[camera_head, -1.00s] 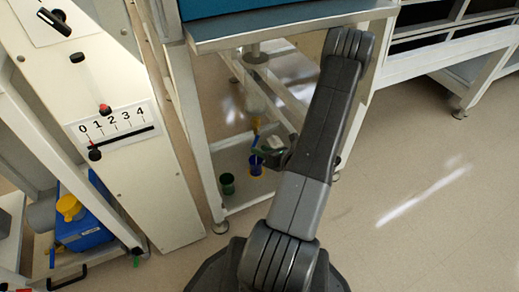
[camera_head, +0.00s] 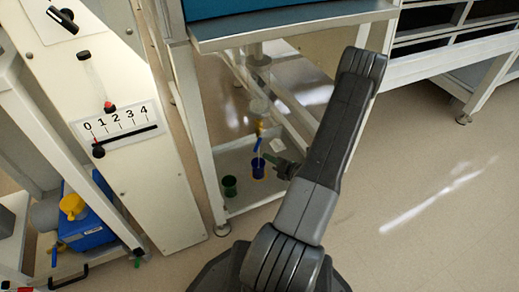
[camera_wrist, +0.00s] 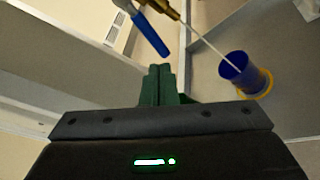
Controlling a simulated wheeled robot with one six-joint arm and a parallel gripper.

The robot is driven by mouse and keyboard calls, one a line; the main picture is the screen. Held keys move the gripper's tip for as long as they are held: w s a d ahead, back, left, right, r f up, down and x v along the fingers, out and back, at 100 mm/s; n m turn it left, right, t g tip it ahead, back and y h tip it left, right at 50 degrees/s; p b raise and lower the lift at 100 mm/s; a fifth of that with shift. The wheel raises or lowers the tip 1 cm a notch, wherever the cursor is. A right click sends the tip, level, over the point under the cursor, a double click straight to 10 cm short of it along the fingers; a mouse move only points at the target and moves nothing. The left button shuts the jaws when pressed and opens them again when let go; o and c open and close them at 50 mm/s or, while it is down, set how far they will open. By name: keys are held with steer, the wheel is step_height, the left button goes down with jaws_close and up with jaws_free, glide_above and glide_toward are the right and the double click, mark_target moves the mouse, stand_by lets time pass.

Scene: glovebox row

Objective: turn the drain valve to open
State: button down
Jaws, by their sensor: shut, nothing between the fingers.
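The drain valve (camera_head: 260,128) is a small brass-yellow fitting under the glovebox; in the wrist view its brass body (camera_wrist: 164,8) is at the top edge. Its blue lever (camera_wrist: 151,34) slants down and right from the body. A thin pale line, looking like a stream, runs from the brass outlet into a blue cup (camera_wrist: 233,68) with a yellow ring. The cup stands below the valve (camera_head: 258,169). My gripper (camera_wrist: 160,68) has its green fingers together and empty, just below the lever's free end in the picture. I cannot tell whether they touch. It also shows in the head view (camera_head: 269,158).
A green cup (camera_head: 230,186) stands left of the blue cup on the low shelf (camera_head: 238,207). Frame legs (camera_head: 205,150) flank this space. A white panel with a 0–4 scale (camera_head: 120,128) is at left. The floor at right (camera_head: 430,200) is clear.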

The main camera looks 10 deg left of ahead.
mark_target(259, 141)
steer(key=s+d+m+y+p, duration=0.25)
steer(key=s+m+y, duration=0.2)
steer(key=m, duration=0.65)
steer(key=s+b+x, duration=0.1)
steer(key=b+x, duration=0.1)
steer(key=x, duration=0.9)
steer(key=w+d, duration=0.1)
steer(key=w+d+f+b, duration=0.1)
steer(key=w, duration=0.1)
steer(key=shift+d, duration=0.35)
steer(key=n, duration=0.1)
steer(key=w+d+n+g+h+p, duration=0.1)
steer(key=n, duration=0.1)
steer(key=d+f+n+h, duration=0.1)
steer(key=shift+w+n, duration=0.25)
steer(key=shift+n, duration=0.05)
